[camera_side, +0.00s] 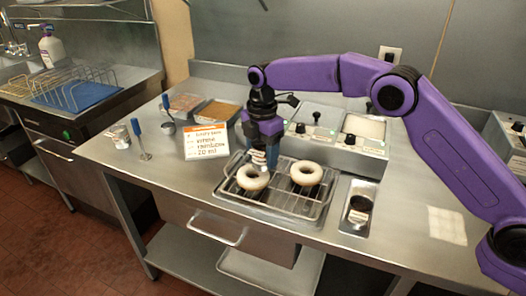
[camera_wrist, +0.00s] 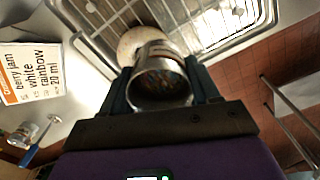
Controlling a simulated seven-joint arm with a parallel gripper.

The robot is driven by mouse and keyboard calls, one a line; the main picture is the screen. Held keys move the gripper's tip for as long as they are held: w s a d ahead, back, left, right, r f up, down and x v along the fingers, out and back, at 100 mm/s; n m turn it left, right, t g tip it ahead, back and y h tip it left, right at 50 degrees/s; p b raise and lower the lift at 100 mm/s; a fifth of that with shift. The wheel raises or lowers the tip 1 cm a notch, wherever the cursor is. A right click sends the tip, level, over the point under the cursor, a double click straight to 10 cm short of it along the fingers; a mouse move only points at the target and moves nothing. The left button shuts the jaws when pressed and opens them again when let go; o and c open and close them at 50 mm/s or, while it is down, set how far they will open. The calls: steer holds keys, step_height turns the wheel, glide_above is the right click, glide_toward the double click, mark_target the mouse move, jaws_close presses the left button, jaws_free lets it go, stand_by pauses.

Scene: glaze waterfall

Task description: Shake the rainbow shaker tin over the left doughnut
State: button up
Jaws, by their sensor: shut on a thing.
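My gripper (camera_side: 262,140) points down and is shut on a small metal shaker tin (camera_side: 259,158). The tin is just above the left doughnut (camera_side: 252,179), a white-glazed ring on the wire rack (camera_side: 284,206). In the wrist view the tin (camera_wrist: 163,85) sits between my two fingers (camera_wrist: 161,90). Its near end shows a dark inside with small coloured specks. The left doughnut (camera_wrist: 132,44) shows partly behind the tin. The right doughnut (camera_side: 306,173), also white-glazed, lies on the rack beside it. I cannot see sprinkles on either doughnut.
An order card (camera_side: 206,140) reading berry jam, white, rainbow, 20 ml stands left of the rack. A metal tray (camera_side: 357,222) with a dark-topped container is at right. Units with lidded wells (camera_side: 335,139) stand behind. A metal cup (camera_side: 119,138) and blue-handled tool (camera_side: 140,140) are at left.

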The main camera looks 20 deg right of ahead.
steer(key=shift+w+a, duration=1)
steer(key=shift+s+d, duration=1.45)
steer(key=shift+r, duration=2.5)
